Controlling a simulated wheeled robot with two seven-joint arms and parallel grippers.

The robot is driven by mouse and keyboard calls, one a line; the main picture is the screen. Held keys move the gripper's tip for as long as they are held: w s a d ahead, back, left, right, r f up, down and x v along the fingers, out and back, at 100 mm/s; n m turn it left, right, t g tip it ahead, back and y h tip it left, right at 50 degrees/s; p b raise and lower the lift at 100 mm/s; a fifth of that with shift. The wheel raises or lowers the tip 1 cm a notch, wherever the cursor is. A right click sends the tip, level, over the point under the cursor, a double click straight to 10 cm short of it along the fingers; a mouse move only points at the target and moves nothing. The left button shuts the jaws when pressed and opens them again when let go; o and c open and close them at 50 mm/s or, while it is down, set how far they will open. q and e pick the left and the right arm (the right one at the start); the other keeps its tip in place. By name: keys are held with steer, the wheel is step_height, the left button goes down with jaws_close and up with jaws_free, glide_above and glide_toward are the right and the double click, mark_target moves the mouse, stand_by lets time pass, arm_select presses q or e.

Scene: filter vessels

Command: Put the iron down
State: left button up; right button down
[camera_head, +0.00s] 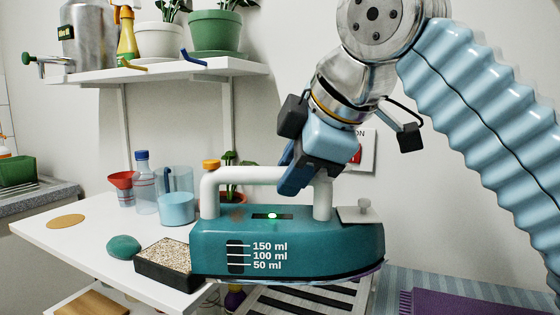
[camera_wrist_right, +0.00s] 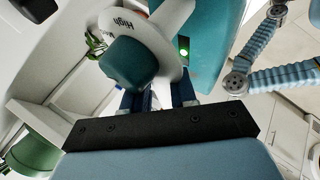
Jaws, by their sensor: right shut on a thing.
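The teal iron (camera_head: 285,240) has a white handle, a small green light and a fill scale on its side. My right gripper (camera_head: 300,175) is shut on the white handle from above, toward its right end. The iron is roughly level, in front of the white table's right end and above a slatted rack (camera_head: 300,301). Its underside is mostly hidden, and I see no clear contact beneath it. In the right wrist view the iron's teal body (camera_wrist_right: 212,30) and a teal knob on a white part marked "High" (camera_wrist_right: 130,62) lie beyond the fingers. My left gripper is not in view.
A dark block with a speckled top (camera_head: 168,262) is close by the iron's left end. A teal lump (camera_head: 123,247), red funnel (camera_head: 122,182), bottle (camera_head: 145,185) and jug (camera_head: 177,205) stand on the white table (camera_head: 70,240). A blue striped surface (camera_head: 430,283) lies right.

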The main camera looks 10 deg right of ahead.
mark_target(305, 207)
steer(key=w+f, duration=0.1)
steer(key=w+d+f+b, duration=0.1)
steer(key=f, duration=0.1)
steer(key=w+d+f, duration=0.1)
steer(key=w, duration=0.1)
steer(key=shift+d+f+b, duration=0.2)
steer(key=shift+f+b, duration=0.2)
steer(key=f, duration=0.1)
steer(key=b, duration=0.1)
steer(key=w+f, duration=0.1)
steer(key=shift+d+f, duration=0.35)
steer(key=shift+f+b, duration=0.45)
steer(key=shift+f, duration=0.35)
steer(key=shift+f, duration=0.4)
steer(key=shift+f+b, duration=0.1)
steer(key=shift+b, duration=0.2)
steer(key=c, duration=0.9)
jaws_free()
steer(key=shift+f, duration=0.1)
